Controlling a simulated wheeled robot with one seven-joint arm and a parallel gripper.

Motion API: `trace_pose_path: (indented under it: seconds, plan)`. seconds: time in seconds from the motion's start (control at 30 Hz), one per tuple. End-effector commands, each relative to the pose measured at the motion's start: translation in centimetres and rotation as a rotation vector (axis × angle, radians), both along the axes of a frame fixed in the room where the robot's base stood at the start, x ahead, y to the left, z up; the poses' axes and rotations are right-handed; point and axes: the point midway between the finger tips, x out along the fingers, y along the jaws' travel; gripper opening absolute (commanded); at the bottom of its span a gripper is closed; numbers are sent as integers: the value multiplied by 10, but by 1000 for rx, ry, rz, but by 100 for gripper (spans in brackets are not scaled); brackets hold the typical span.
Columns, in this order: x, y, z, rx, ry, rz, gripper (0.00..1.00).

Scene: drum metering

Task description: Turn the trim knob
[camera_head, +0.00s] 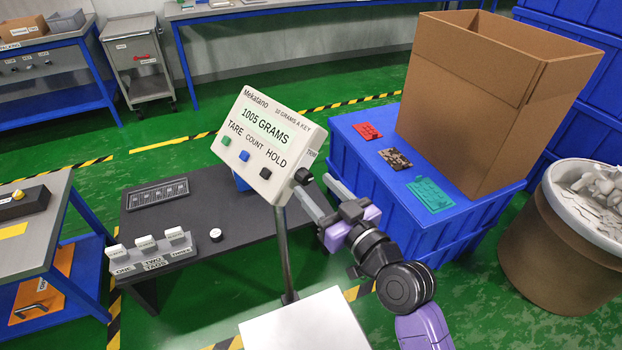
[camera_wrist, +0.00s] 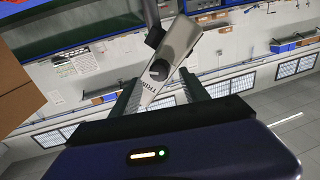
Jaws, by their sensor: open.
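The scale's display box (camera_head: 268,145) stands on a post and reads 1005 GRAMS, with a TRIM label on its right side. The black trim knob (camera_head: 304,176) sticks out of that side below the label. In the wrist view the trim knob (camera_wrist: 157,69) shows dark on the box's narrow side face, above the TRIM lettering. My gripper (camera_head: 313,185) is open and empty, pointing at that side of the box, its fingertips close to the knob. In the wrist view the knob appears between the two fingers. I cannot tell whether the tips reach past it or touch.
A steel weighing plate (camera_head: 303,325) lies below the box. A black table (camera_head: 240,205) with labelled tags stands behind left. Blue crates (camera_head: 370,175) hold coloured cards and a tall cardboard box (camera_head: 480,120) to the right. A brown drum (camera_head: 545,265) stands far right.

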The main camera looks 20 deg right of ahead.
Motion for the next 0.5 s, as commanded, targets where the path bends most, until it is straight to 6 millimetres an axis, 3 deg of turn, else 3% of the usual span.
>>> trace_pose_path:
  seconds: [0.2, 0.5]
  plan:
    - [23, 4, 0, 1, 0, 0, 53]
    - [27, 5, 0, 1, 0, -1, 53]
